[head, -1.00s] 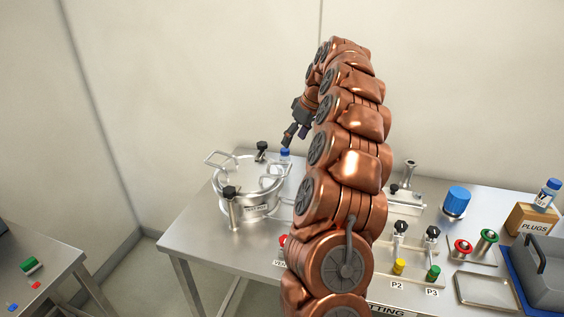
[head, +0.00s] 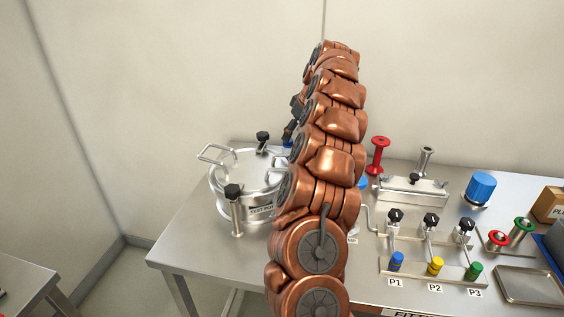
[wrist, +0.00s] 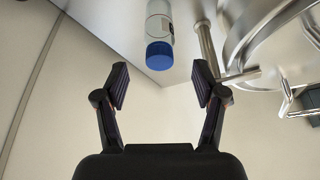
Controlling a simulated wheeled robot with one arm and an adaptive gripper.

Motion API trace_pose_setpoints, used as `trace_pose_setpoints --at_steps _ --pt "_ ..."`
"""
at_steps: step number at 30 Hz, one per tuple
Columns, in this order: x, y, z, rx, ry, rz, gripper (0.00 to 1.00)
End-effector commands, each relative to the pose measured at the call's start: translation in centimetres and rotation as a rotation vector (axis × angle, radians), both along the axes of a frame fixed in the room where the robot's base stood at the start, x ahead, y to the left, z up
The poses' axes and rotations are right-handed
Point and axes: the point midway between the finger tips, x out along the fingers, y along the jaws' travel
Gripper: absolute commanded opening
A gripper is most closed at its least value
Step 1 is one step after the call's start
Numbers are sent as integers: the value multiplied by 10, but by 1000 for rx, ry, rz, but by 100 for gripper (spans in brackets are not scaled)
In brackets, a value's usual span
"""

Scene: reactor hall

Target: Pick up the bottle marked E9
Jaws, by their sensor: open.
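A clear bottle with a blue cap (wrist: 159,56) and a pale label shows at the top middle of the wrist view. Its marking cannot be read. In the head view only a bit of its blue cap (head: 287,143) shows, behind the steel pot and beside my arm. My gripper (wrist: 161,82) is open and empty. Its two fingers spread either side of the bottle's line, with the cap just beyond the fingertips and not between them. In the head view my gripper (head: 291,128) is a dark shape, mostly hidden by my arm.
The steel pot (head: 243,185) with clamps and handles stands close to the bottle, right of it in the wrist view. The table's right side holds a valve panel (head: 433,268), a red spool (head: 378,156), a blue-capped part (head: 480,188) and a tray (head: 530,286).

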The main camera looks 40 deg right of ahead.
Motion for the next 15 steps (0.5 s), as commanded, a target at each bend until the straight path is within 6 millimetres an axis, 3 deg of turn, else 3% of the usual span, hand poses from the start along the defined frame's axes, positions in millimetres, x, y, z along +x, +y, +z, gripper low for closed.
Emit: trace_pose_setpoints --at_steps 1,15 --pt "0 0 -9 0 0 1 70" --pt "14 4 -35 0 0 5 70"
